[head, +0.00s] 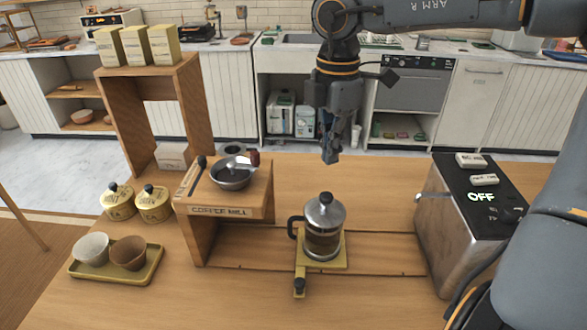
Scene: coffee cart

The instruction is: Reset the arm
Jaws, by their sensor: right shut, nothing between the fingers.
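My right gripper (330,150) hangs pointing down, shut and empty, in the upper middle of the head view. Its arm comes in from the right along the top. It is in the air, apart from everything on the table. A glass French press (323,230) with a metal lid and dark contents stands below it, upright on a small yellow base (333,262). My left gripper is not in view.
A wooden coffee mill (232,178) stands left of the press. A dark machine marked OFF (478,205) stands at right. A yellow tray (92,275) with two cups and two yellow canisters (153,205) are at left. A wooden shelf (130,130) carries yellow boxes.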

